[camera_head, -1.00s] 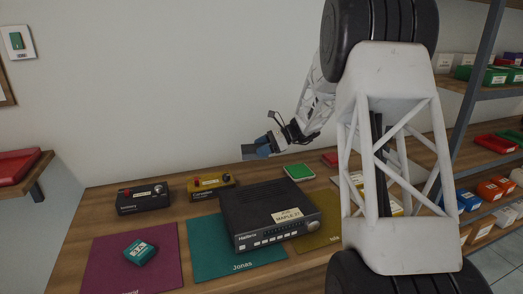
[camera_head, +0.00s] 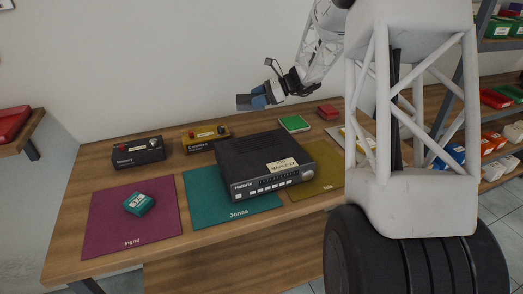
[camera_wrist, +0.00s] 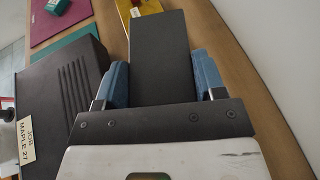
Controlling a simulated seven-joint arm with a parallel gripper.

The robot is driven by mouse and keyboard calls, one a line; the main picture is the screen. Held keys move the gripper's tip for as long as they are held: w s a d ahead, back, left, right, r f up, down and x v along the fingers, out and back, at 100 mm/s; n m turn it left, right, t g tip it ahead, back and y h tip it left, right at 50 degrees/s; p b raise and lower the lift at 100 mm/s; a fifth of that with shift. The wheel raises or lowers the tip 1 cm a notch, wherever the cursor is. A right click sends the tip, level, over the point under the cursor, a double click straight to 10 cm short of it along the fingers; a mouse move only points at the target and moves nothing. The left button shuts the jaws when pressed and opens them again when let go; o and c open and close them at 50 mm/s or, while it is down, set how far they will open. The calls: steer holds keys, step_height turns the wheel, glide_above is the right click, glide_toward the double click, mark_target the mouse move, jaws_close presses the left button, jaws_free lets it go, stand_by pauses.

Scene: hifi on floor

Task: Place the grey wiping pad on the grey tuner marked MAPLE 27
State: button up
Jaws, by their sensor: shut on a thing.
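The grey tuner (camera_head: 262,160), with a MAPLE 27 label on its front top edge, sits on the table, partly over the teal mat marked Jonas. It also shows at the left of the wrist view (camera_wrist: 58,97). My gripper (camera_head: 257,97) is above and behind the tuner, near the wall side. It is shut on the dark grey wiping pad (camera_wrist: 160,50), which lies between the blue fingers in the wrist view. The pad's end (camera_head: 243,102) sticks out to the left of the fingers in the head view. The pad is apart from the tuner.
A black box (camera_head: 138,152) and a yellow box (camera_head: 206,138) stand behind the mats. A teal box (camera_head: 139,203) lies on the purple mat (camera_head: 105,228). A green box (camera_head: 294,123) and a red box (camera_head: 327,112) lie behind the tuner.

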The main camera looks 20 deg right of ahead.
steer(key=s+a+r+m+t+h, duration=0.1)
steer(key=s+a+r+m+t, duration=0.2)
steer(key=s, duration=0.7)
steer(key=m+t+h, duration=0.2)
steer(key=m+t, duration=0.1)
glide_above(270, 154)
steer(key=shift+a+r, duration=0.1)
steer(key=shift+r, duration=0.35)
steer(key=shift+f, duration=0.1)
steer(key=shift+f, duration=1.9)
steer(key=shift+f, duration=0.1)
steer(key=shift+f, duration=1.9)
steer(key=shift+f, duration=0.1)
